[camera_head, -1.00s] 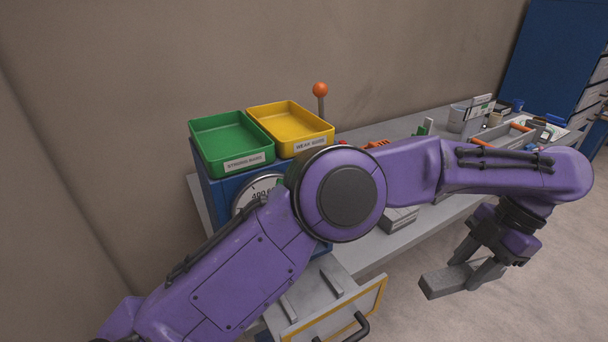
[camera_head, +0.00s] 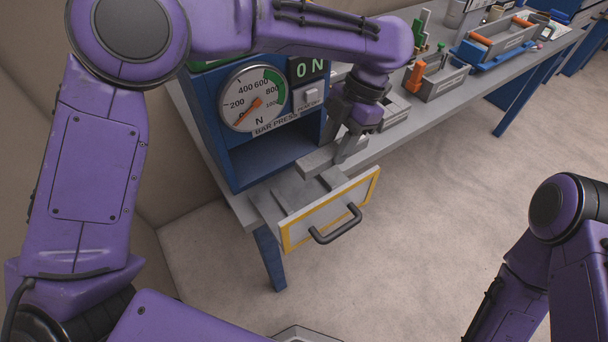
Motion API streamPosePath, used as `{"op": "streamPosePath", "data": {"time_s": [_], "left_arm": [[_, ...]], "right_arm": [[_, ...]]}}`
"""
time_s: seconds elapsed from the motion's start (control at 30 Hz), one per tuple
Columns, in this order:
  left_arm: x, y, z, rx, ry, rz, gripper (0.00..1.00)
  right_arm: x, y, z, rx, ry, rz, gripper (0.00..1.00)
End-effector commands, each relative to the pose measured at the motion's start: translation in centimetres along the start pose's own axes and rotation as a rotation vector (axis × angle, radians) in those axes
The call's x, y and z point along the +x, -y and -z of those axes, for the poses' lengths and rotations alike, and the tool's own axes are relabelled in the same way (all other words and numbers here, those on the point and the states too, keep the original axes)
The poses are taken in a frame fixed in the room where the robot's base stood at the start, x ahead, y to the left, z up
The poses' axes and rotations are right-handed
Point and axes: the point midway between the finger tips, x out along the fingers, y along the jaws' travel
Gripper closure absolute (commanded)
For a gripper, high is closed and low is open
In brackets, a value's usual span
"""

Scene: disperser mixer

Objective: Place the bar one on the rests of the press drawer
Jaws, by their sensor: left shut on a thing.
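My left gripper (camera_head: 347,148) is shut on a grey rectangular bar (camera_head: 316,161) and points down over the back right part of the press drawer (camera_head: 330,213). The bar lies roughly level. I cannot tell whether it touches the drawer. The drawer is pulled out below the press opening; it has a yellow-edged front and a dark handle (camera_head: 336,226). Grey raised rests (camera_head: 281,201) show inside it, and the right one is partly hidden near the bar. My right gripper is out of view; only part of my right arm shows at right.
The blue bar press (camera_head: 222,150) stands behind the drawer, with a round dial (camera_head: 253,97) and a display reading 0 N (camera_head: 308,68). Grey trays (camera_head: 440,78) and other items stand along the bench to the right. The floor in front is clear.

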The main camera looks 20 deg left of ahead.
Motion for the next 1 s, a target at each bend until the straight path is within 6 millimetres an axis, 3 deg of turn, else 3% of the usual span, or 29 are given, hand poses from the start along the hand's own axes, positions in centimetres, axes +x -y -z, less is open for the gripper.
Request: {"op": "streamPosePath", "data": {"time_s": [0.03,0.2,0.47,0.6,1.0], "left_arm": [[0.7,-0.6,0.9,-0.001,0.000,0.003,1.00],[4.7,-1.8,1.6,0.000,-0.001,0.002,1.00],[8.0,-2.9,2.4,0.001,-0.002,0.003,1.00],[10.2,-2.9,1.4,0.001,-0.002,-0.001,1.00],[10.8,-2.9,1.0,0.001,0.001,-0.002,1.00]], "right_arm": [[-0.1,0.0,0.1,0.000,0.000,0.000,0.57],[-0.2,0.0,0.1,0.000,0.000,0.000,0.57],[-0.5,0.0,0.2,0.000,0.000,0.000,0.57],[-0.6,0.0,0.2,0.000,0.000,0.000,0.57],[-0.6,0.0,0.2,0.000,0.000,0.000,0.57]]}}
